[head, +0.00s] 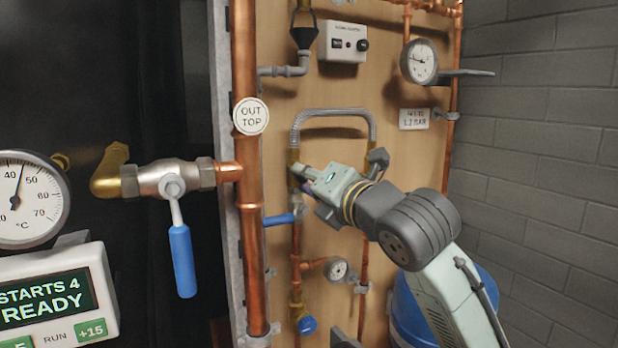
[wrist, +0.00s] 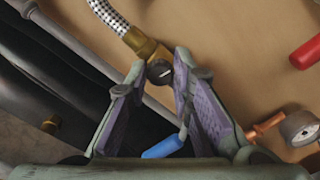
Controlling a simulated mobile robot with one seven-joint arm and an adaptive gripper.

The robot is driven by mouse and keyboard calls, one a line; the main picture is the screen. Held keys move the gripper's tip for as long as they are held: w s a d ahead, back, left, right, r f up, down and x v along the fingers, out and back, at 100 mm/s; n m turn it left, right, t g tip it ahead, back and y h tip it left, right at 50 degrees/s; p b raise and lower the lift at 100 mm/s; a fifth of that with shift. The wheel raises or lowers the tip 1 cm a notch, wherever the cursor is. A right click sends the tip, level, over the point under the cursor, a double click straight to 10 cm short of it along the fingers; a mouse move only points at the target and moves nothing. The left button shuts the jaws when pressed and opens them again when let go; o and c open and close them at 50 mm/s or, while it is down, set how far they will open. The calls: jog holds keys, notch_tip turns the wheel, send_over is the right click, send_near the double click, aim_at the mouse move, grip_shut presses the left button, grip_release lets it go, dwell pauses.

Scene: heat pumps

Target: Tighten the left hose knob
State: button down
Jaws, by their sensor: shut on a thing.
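The braided hose forms an upside-down U on the wooden board (head: 333,112); it also shows in the wrist view (wrist: 108,14). At its left end is a brass fitting (head: 293,157). In the wrist view the brass left hose knob (wrist: 150,50), with a dark face, sits between my fingertips. My gripper (head: 303,178) reaches in from the right in the head view and largely hides the knob there. In the wrist view my gripper (wrist: 159,70) is shut on the knob, one finger on each side.
A blue-handled valve (head: 280,218) sits just below my gripper. A red handle (wrist: 306,52) and small gauge (wrist: 300,127) lie at the right in the wrist view. A copper pipe (head: 245,190) and another blue lever (head: 182,260) stand left.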

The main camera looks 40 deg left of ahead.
jog(key=shift+s+f+m+p, duration=0.1)
jog(key=shift+m+p, duration=3.45)
jog(key=shift+m, duration=4.8)
jog(key=shift+s+f+m+p, duration=0.1)
jog(key=shift+m+p, duration=3.4)
jog(key=shift+m, duration=4.85)
jog(key=c, duration=1.4)
grip_release()
